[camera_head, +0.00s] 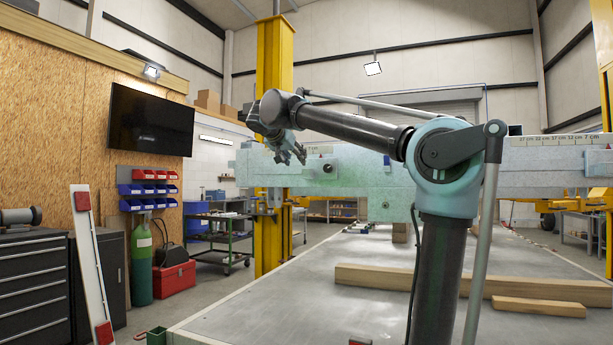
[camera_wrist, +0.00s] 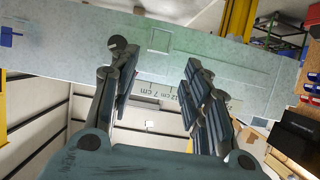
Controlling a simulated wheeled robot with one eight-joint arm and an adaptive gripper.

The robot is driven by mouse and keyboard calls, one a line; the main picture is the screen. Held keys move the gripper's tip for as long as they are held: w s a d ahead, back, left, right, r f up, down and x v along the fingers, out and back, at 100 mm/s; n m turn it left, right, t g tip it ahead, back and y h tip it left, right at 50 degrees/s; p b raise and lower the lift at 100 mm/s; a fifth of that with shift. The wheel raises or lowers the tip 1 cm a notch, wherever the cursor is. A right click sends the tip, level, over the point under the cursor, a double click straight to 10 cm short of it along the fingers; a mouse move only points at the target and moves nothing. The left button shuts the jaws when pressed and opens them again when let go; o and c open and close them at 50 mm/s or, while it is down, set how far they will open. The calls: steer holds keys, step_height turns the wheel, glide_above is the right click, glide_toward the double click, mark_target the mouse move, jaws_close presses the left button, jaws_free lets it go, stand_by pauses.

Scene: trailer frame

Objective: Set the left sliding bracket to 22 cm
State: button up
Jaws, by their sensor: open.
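The trailer frame is a long pale grey-green beam (camera_head: 370,178) across the head view; it also runs slantwise through the wrist view (camera_wrist: 60,45). A plate with a dark round knob, apparently the left sliding bracket (camera_head: 322,168), sits on the beam's left part. My gripper (camera_head: 291,154) is open and empty in front of the beam, just left of that knob. In the wrist view my gripper (camera_wrist: 160,65) has its two fingers apart, and a dark round knob (camera_wrist: 118,43) shows by the left finger's tip. A scale (camera_wrist: 232,103) reading 12 cm and 7 cm is partly hidden by the right finger.
A second scale (camera_head: 560,141) with centimetre marks runs along the beam's right part. Wooden beams (camera_head: 460,287) lie on the grey table below. A yellow column (camera_head: 274,75) stands behind the beam's left end. The table's left part is clear.

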mark_target(306, 171)
steer(key=x, duration=1.2)
steer(key=shift+d+f, duration=0.1)
steer(key=shift+c, duration=0.5)
